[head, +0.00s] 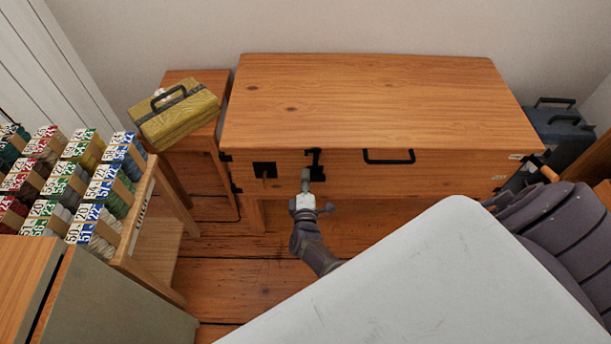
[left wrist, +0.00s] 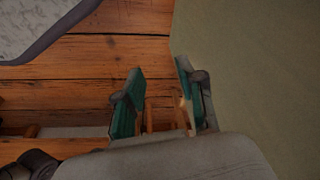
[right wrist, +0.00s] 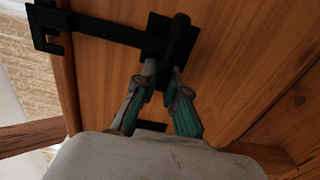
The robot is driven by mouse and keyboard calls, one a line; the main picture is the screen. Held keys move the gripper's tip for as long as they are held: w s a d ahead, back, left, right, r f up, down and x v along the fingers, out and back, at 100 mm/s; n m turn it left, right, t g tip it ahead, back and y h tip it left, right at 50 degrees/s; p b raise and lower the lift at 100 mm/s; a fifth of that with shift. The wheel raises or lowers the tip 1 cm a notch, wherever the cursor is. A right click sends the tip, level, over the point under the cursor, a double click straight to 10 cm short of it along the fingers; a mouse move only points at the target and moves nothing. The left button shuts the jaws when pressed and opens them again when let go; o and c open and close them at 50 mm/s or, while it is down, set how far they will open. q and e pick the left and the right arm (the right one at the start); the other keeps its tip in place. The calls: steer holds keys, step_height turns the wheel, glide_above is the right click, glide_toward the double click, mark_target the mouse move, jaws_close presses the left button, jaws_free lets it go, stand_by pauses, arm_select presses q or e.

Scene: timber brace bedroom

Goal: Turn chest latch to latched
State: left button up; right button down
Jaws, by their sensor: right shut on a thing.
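The wooden chest (head: 370,100) stands against the wall with its lid down. A black latch (head: 316,158) sits on its front, near the top edge. In the right wrist view the latch has a plate, a dark handle (right wrist: 180,38) and a bar (right wrist: 105,30) running left to a notched black piece (right wrist: 45,28) at the wood's edge. I cannot tell whether the bar is engaged there. My right gripper (head: 305,185) is shut on the lower part of the handle; it also shows in the right wrist view (right wrist: 165,78). My left gripper (left wrist: 160,95) is open and empty, away from the chest.
A yellow toolbox (head: 178,115) stands on a small wooden table left of the chest. A rack of yarn (head: 60,180) is at the left. A black plate (head: 264,170) and a black pull handle (head: 388,157) flank the latch. A dark case (head: 560,125) stands at right.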

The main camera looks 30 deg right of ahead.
steer(key=shift+a+f, duration=0.1)
steer(key=c, duration=1.2)
jaws_free()
